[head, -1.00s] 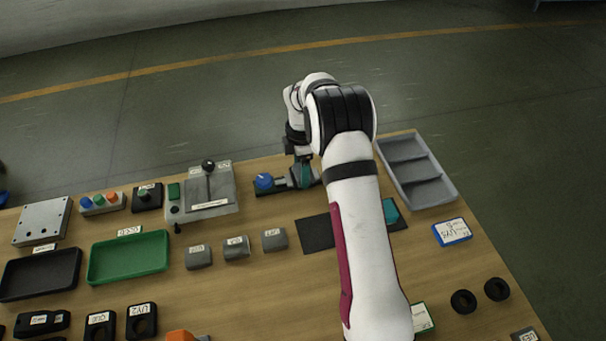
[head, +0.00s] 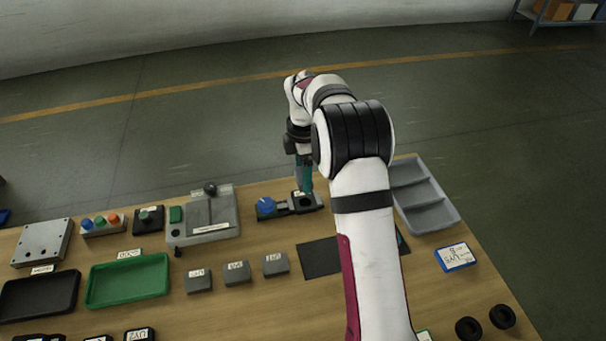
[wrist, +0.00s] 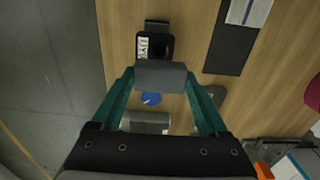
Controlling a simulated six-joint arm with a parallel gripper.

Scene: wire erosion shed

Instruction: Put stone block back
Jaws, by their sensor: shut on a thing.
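My gripper (wrist: 160,80) is shut on a grey stone block (wrist: 160,76), held crosswise between its teal fingertips in the wrist view. In the head view my gripper (head: 304,185) hangs over the black fixture (head: 305,203) with the blue knob (head: 265,206). The held block cannot be made out clearly there. In the wrist view the fixture (wrist: 157,46) and its white label show beyond the block, and the blue knob (wrist: 151,98) shows between the fingers. The block appears above the fixture; the exact gap cannot be told.
A grey compartment tray (head: 438,216) stands to the right, partly behind my arm. A dark flat mat (head: 318,259) lies in front of the fixture. Several labelled grey blocks (head: 237,273) stand left of the mat. A grey lever device (head: 205,232) is left of the knob.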

